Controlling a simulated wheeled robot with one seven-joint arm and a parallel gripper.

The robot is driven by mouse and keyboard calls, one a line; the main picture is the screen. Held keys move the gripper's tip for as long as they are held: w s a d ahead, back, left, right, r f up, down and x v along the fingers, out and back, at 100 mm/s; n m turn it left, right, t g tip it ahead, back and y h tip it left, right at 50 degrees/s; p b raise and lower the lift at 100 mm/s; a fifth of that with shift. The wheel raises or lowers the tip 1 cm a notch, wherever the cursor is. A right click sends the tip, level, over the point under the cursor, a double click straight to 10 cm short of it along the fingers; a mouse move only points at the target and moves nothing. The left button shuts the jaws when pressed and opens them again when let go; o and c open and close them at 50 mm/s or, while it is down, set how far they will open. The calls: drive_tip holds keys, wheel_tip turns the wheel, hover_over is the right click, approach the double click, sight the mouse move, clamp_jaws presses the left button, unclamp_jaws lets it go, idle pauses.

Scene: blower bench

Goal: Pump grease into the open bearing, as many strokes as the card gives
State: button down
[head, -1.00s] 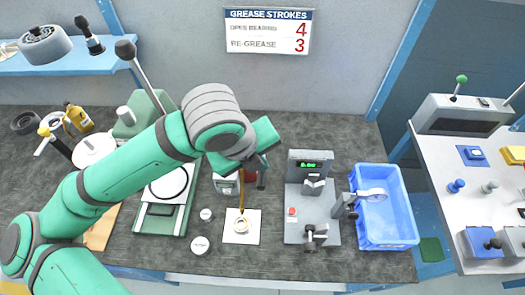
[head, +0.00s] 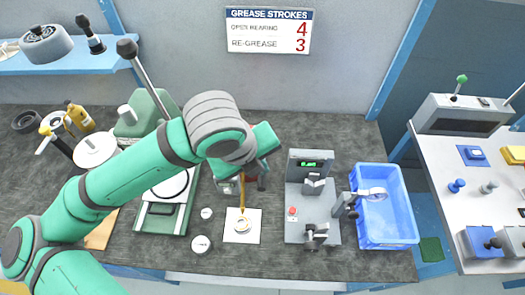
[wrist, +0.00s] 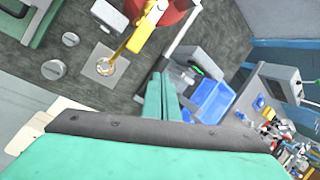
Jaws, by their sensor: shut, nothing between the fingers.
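The grease strokes card (head: 268,31) on the wall reads open bearing 4 and re-grease 3. The open bearing (head: 241,225) is a small ring on a white square pad (head: 230,236); it also shows in the wrist view (wrist: 105,66). A gold nozzle (wrist: 128,47) reaches from the red greaser (wrist: 170,10) down to the bearing. A pale lever bar (wrist: 184,32) slants beside the greaser. My gripper (wrist: 162,80) is shut and empty, its green fingers together in front of the lever; I cannot tell whether they touch it. My arm hides much of the greaser in the head view.
A grey device with a green display (head: 311,165) and a blue bin (head: 388,242) stand to the right. A green press with a long lever is on the left. Two round caps (head: 201,244) lie left of the pad. The bench front is mostly clear.

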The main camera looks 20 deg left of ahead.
idle(0.6)
drive_tip(key=shift+w+r, duration=0.4)
drive_tip(key=shift+r, duration=0.1)
drive_tip(key=shift+w+r, duration=0.15)
drive_tip(key=shift+r, duration=0.3)
drive_tip(key=shift+w+a+r, duration=0.15)
drive_tip(key=shift+w+r, duration=0.1)
drive_tip(key=shift+r, duration=0.45)
drive_tip(key=shift+w+a+r, duration=0.15)
drive_tip(key=shift+w+r, duration=0.05)
drive_tip(key=shift+r, duration=0.45)
drive_tip(key=shift+w+r, duration=0.3)
drive_tip(key=shift+r, duration=0.3)
drive_tip(key=shift+w+r, duration=0.3)
drive_tip(key=shift+r, duration=0.3)
drive_tip(key=r, duration=0.1)
drive_tip(key=w+r, duration=0.1)
drive_tip(key=r, duration=0.1)
drive_tip(key=w+r, duration=0.1)
drive_tip(key=shift+w+a+r, duration=0.1)
drive_tip(key=shift+a+r, duration=0.15)
drive_tip(key=shift+a, duration=0.1)
